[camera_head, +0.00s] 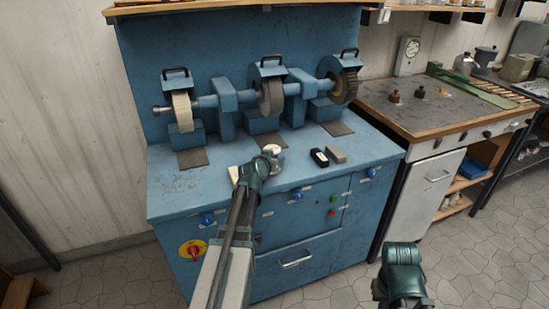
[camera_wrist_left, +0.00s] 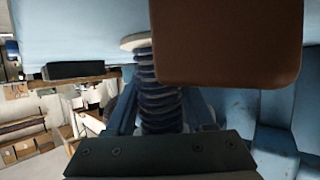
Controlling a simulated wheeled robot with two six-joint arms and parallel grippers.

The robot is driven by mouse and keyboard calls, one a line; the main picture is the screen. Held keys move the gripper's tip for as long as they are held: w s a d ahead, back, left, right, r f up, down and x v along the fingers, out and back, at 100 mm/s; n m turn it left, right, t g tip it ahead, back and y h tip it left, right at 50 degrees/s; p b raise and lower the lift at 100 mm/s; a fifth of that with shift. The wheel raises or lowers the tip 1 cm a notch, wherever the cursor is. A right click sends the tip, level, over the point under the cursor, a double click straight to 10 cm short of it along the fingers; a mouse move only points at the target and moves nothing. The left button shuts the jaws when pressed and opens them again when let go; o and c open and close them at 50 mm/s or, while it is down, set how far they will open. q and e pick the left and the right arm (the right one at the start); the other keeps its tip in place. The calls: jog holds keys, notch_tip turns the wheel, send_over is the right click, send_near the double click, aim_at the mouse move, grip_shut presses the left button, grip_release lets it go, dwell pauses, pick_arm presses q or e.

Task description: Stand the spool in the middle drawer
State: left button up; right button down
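The spool (camera_wrist_left: 160,98), wound with dark blue thread and with a cream flange, stands out in the left wrist view. My left gripper's fingers (camera_wrist_left: 160,105) lie on either side of it; a brown block hides part of the spool and the right-hand finger, so I cannot tell whether they grip it. In the head view, a pale-topped round thing (camera_head: 274,154), perhaps the spool, is beside my left gripper (camera_head: 264,165) over the blue bench. A closed drawer (camera_head: 310,262) with a metal handle is low in the bench's middle. My right gripper (camera_head: 403,284) is at the lower right, its fingers unclear.
The blue bench (camera_head: 185,190) carries grinding wheels (camera_head: 271,97) along its back. A black block (camera_head: 319,157) and a grey block (camera_head: 336,154) lie right of my left gripper. The brown block (camera_wrist_left: 225,42) is close to the wrist camera. The tiled floor in front is clear.

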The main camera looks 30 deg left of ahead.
pick_arm(q)
jog(key=shift+o, duration=0.7)
jog(key=shift+r, duration=0.25)
jog(key=p+v, duration=0.4)
jog(key=v, duration=0.6)
jog(key=shift+s+r, duration=0.15)
jog(key=shift+s, duration=0.05)
jog(key=shift+s+d+r+p, duration=0.2)
jog(key=shift+s+p, duration=0.3)
jog(key=shift+s, duration=0.2)
